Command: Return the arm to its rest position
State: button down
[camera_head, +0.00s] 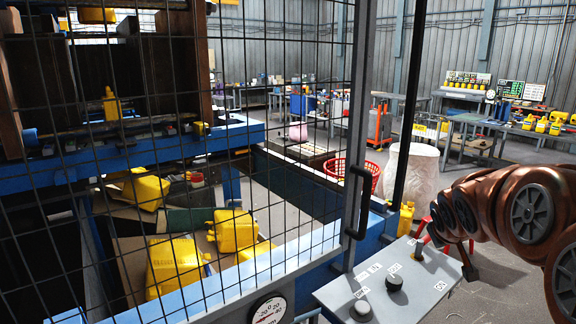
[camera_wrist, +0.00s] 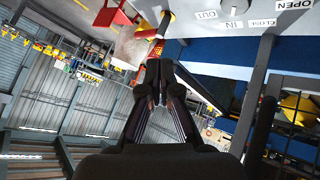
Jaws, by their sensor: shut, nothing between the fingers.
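My gripper (camera_wrist: 160,70) is in the middle of the wrist view, its dark fingers together with nothing held. In the head view my copper-coloured arm comes in from the right, its end beside the control panel (camera_head: 425,290); the fingers are hard to make out there. The panel also shows upside down at the top of the wrist view (camera_wrist: 215,20), with OUT, IN, CLOSE and OPEN labels. A small lever (camera_head: 418,251) stands at the panel's far edge. It shows just beyond my fingertips in the wrist view (camera_wrist: 164,22); I cannot tell whether they touch.
A black wire mesh guard (camera_head: 345,110) on a blue frame fills the left. Behind it lie yellow jerry cans (camera_head: 234,230). A red basket (camera_head: 352,174) and pale drum (camera_head: 410,172) stand beyond.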

jog(key=s+a+f+g+y, duration=0.1)
jog(key=s+a+f+g, duration=0.2)
jog(key=s, duration=0.9)
jog(key=s+a+f+m+g+y, duration=0.1)
jog(key=s+a+f+g, duration=0.2)
jog(key=s+a, duration=0.5)
jog(key=s+a+f+g+y, duration=0.1)
jog(key=s+a+f+g, duration=0.2)
jog(key=s, duration=1.5)
jog(key=a+f, duration=0.2)
jog(key=a, duration=0.1)
jog(key=shift+s+a+f+m+g+y, duration=0.15)
jog(key=shift+m+g+y, duration=0.15)
jog(key=shift+g+y, duration=0.1)
